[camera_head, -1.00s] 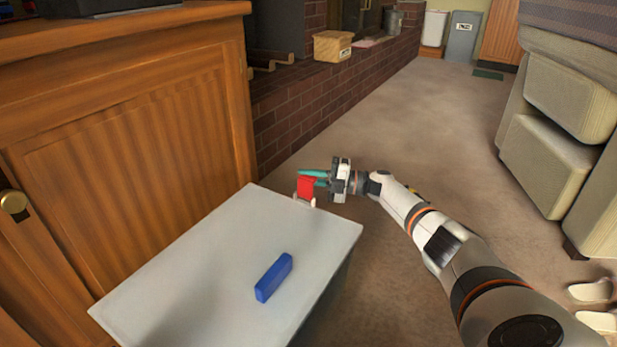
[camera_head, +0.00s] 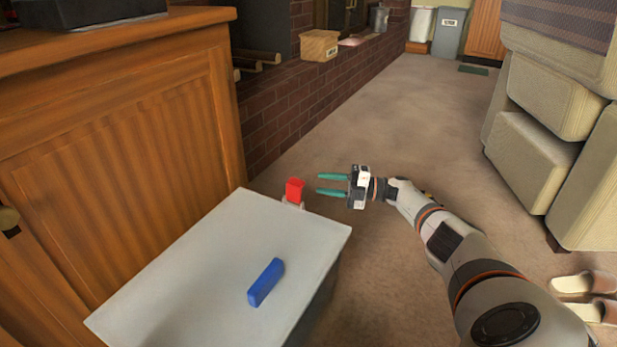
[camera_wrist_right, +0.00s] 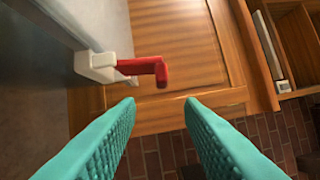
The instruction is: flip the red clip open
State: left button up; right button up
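The red clip (camera_head: 294,189) sits at the far edge of the grey-white table, on a white mount (camera_wrist_right: 97,66). In the right wrist view the red clip (camera_wrist_right: 145,68) sticks out sideways from the white mount, with its end bent. My right gripper (camera_head: 318,184) is open and empty, just to the right of the clip in the head view, with a gap between them. In the right wrist view its two teal fingers (camera_wrist_right: 160,100) are spread apart, and the clip's end lies beyond their tips. My left gripper is not in view.
A blue block (camera_head: 266,282) lies on the grey-white table (camera_head: 190,275). A wooden cabinet (camera_head: 120,130) stands to the left, and a brick ledge (camera_head: 285,105) runs behind. A beige sofa (camera_head: 550,150) is at the right. Open carpet lies between the ledge and the sofa.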

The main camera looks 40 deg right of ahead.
jog(key=v, duration=0.4)
dwell(0.6)
